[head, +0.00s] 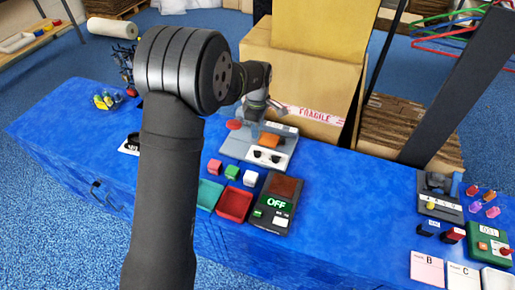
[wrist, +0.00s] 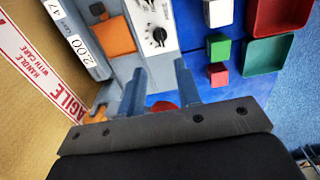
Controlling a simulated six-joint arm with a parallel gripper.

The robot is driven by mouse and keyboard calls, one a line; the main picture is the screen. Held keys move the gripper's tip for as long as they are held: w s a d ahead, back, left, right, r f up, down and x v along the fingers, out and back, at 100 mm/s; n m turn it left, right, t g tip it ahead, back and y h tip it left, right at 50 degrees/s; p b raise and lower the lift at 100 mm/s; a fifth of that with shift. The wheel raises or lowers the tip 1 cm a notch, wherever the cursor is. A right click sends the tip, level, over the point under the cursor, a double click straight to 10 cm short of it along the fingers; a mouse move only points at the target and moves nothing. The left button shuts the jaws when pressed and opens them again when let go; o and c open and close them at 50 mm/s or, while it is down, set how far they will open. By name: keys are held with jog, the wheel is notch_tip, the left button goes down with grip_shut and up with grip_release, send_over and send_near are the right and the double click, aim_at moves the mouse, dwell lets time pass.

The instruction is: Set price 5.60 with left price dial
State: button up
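The grey price device (head: 226,148) stands on the blue table with a white front panel (head: 268,157) bearing two black dials. In the wrist view, the left price dial (wrist: 158,36) is the lower one; the other dial (wrist: 150,3) is cut by the top edge. A label strip on the device reads 2.00 (wrist: 88,50). My gripper (wrist: 160,76) is open and empty, its two blue-grey fingers apart, above the device's left end. It is apart from the dials. A red part (wrist: 163,106) shows between the fingers. In the head view my arm partly hides the gripper.
An orange pad (wrist: 115,35) sits on the device behind the dials. A green cube (head: 232,172), a red cube (head: 214,167) and a white cube (head: 250,178) stand in front, near green (head: 207,194) and red trays (head: 234,205). A cardboard box (head: 300,75) rises behind.

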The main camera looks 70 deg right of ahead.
aim_at(257, 151)
notch_tip(257, 151, down, 11)
jog(key=shift+f, duration=0.1)
dwell(0.3)
grip_shut()
